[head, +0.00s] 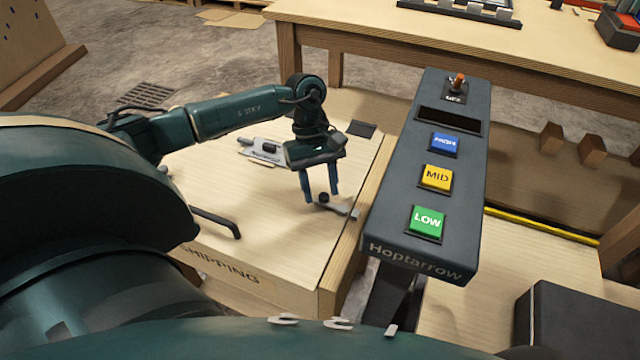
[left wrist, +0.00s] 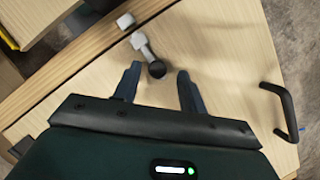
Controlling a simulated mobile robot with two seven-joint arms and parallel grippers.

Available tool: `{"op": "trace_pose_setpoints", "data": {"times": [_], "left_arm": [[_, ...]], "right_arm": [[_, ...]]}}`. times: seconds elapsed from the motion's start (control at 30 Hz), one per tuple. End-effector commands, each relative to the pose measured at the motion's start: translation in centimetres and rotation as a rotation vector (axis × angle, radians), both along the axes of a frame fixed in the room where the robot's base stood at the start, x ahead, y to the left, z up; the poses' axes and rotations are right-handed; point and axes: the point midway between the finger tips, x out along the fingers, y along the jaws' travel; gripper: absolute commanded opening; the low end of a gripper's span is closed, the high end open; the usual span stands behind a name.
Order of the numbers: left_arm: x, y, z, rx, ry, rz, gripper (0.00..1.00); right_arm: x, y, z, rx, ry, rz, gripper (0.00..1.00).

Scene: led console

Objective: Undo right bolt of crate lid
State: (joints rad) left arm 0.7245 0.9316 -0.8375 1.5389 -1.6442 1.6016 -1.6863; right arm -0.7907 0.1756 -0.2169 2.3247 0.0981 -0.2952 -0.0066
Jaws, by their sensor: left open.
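The pale wooden crate (head: 270,262) has SHIPPING printed on its front, with a flat lid on top. The right bolt (head: 340,209) is a small grey metal piece with a round black knob, near the lid's right edge. It also shows in the left wrist view (left wrist: 142,46), its knob at the near end. My left gripper (head: 321,197) is open, pointing down at the bolt. In the left wrist view its two fingers (left wrist: 158,73) stand on either side of the black knob, with gaps visible. Contact cannot be told. My right gripper is not in view.
A dark console (head: 405,190) with blue, yellow and green buttons stands close to the crate's right side. A black handle (head: 216,222) rises from the lid on the left. A wooden table (head: 380,32) is at the back.

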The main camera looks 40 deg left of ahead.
Motion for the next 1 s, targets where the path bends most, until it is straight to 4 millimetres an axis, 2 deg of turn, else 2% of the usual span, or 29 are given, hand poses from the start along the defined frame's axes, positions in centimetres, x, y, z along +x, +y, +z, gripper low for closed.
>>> {"op": "trace_pose_setpoints", "data": {"times": [0.17, 0.6, 0.8, 1.0], "left_arm": [[0.5, 0.7, 1.8, 0.001, -0.005, 0.002, 0.42], [2.3, 3.6, 10.3, 0.001, -0.004, 0.002, 0.42], [2.6, 4.2, 11.9, 0.001, -0.001, 0.001, 0.42], [2.6, 4.3, 12.2, 0.001, -0.001, 0.000, 0.42]], "right_arm": [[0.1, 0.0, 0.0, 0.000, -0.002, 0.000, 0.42], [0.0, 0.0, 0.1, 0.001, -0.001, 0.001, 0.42], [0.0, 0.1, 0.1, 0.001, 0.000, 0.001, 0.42], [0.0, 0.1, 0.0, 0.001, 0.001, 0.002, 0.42]]}}
